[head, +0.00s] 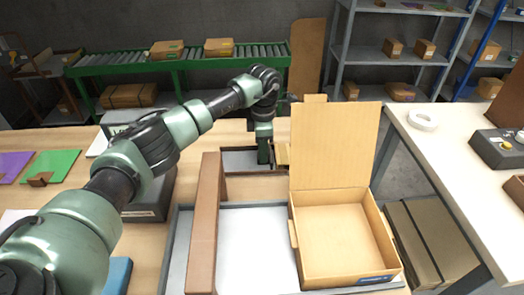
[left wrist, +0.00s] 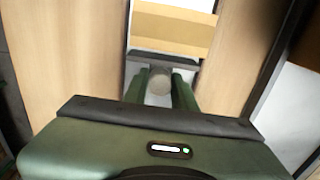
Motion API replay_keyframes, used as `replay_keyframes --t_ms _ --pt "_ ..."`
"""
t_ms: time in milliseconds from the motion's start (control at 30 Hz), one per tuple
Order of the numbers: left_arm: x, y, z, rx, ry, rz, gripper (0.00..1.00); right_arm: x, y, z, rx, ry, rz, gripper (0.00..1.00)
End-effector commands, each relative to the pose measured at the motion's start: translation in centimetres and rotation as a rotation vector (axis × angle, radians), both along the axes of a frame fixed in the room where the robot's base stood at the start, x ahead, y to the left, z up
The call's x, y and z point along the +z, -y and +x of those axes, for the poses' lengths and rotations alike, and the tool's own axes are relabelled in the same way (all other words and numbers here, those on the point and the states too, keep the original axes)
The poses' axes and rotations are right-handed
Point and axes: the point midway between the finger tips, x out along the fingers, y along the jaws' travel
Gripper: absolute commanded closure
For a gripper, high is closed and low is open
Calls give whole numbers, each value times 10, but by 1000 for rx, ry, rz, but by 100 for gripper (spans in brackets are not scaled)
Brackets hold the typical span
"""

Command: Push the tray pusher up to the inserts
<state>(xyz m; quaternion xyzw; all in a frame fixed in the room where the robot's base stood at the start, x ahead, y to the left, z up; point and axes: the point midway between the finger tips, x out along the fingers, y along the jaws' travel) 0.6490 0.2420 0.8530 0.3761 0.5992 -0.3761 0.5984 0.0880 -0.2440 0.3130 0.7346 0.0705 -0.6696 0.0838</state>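My left gripper (head: 264,155) points down over a small shallow tray (head: 238,160) behind the open carton. In the left wrist view the green fingers (left wrist: 160,92) stand on both sides of a round grey knob, which fills the gap between them. The knob belongs to the tray pusher, whose dark bar (left wrist: 162,62) lies across the tray just ahead. Tan inserts (left wrist: 170,30) lie beyond the bar, close to it; they also show right of the gripper in the head view (head: 282,153). Whether bar and inserts touch is unclear. My right gripper is not in view.
An open cardboard carton (head: 335,240) with raised lid stands in front, its lid partly hiding the right of the tray. A long brown bar-shaped piece (head: 205,225) stands left of it on a grey-rimmed tray (head: 250,255). Green and purple sheets (head: 50,166) lie far left.

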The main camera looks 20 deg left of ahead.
Motion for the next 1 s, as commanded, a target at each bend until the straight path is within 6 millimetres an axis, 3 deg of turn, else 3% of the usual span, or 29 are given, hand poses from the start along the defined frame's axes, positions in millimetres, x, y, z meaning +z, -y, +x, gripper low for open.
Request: replay_keyframes --t_ms 33,100,467,800,1000 --pt "2 0 2 2 6 -3 62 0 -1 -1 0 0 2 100" --pt "2 0 1 2 5 -3 52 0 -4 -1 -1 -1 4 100" --pt "6 0 1 1 4 -3 52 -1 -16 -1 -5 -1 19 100" --pt "60 0 2 1 6 -1 52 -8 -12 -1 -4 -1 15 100" --pt "77 0 1 1 3 -1 52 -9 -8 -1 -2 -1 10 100"
